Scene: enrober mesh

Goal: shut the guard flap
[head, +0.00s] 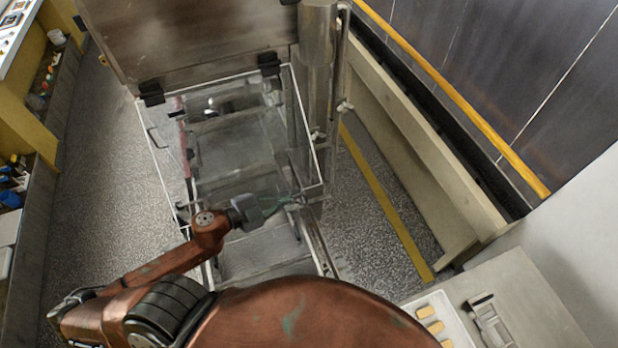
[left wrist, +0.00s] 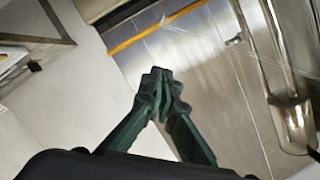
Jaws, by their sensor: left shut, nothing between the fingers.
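The guard flap (head: 232,135) is a clear panel with pale edges. It hangs out from two black hinges on the steel hood (head: 200,35), and the mesh belt bed (head: 262,258) shows through and below it. My left gripper (head: 290,203) is near the flap's lower right corner with its dark green fingers together. I cannot tell whether it touches the panel. In the left wrist view the left fingers (left wrist: 161,84) are closed together with nothing between them. My right gripper is out of view.
A steel post (head: 317,70) stands at the flap's right. A yellow rail (head: 455,95) runs along the right wall. A side table (head: 515,290) with a pale tray is at lower right. Shelves line the left; speckled floor (head: 105,180) lies between.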

